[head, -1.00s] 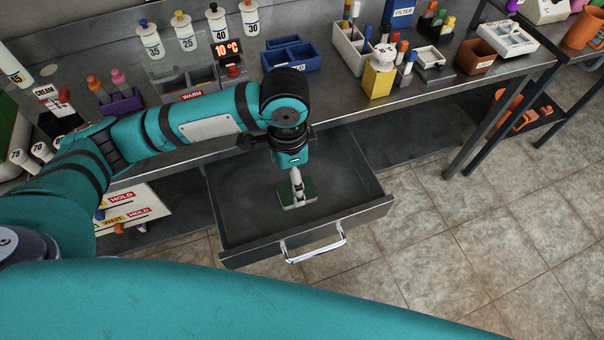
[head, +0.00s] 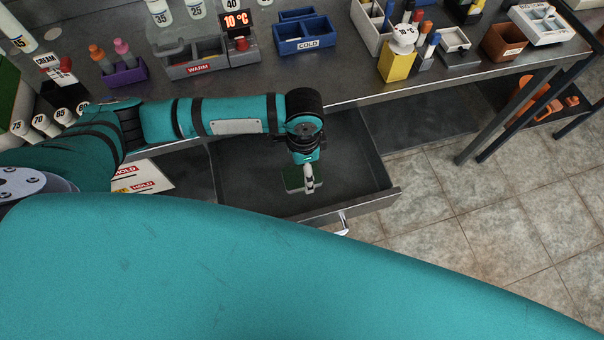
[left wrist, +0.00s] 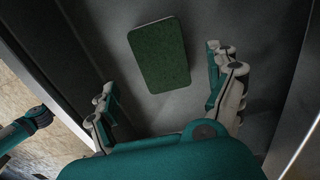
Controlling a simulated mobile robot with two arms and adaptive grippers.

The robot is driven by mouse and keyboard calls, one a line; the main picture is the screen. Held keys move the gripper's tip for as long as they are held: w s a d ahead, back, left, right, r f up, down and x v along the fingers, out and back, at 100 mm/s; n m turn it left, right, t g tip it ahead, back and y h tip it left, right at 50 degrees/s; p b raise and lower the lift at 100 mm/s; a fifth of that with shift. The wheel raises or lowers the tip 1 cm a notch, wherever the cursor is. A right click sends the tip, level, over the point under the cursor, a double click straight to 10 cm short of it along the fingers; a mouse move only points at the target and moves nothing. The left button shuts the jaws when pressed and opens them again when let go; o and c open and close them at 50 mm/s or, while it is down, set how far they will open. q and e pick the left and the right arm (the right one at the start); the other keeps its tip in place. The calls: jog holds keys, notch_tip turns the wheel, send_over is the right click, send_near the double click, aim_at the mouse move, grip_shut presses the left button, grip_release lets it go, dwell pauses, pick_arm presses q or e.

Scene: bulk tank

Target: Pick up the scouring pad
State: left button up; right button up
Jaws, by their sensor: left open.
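The scouring pad (left wrist: 159,55) is a flat green rectangle lying on the grey floor of the open drawer. It also shows in the head view (head: 293,181), partly covered by my left gripper (head: 309,184). In the left wrist view my left gripper (left wrist: 168,92) is open, with its fingers spread wide on either side below the pad. Nothing is between the fingers, and the pad lies beyond them. I cannot tell from these views how high the fingers are above the drawer floor. My right gripper is not in view.
The drawer (head: 349,173) is pulled out below the counter, with walls around the pad and a metal handle (head: 343,222) in front. Tiled floor lies to the right.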

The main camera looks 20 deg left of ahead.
aim_at(302, 174)
pick_arm(q)
jog(key=shift+w+a+f+p, duration=0.1)
jog(key=shift+f+p, duration=0.05)
jog(key=shift+f, duration=1.2)
jog(key=shift+a+f+p, duration=0.1)
jog(key=shift+f+p, duration=0.05)
jog(key=shift+f, duration=1.2)
jog(key=c, duration=0.8)
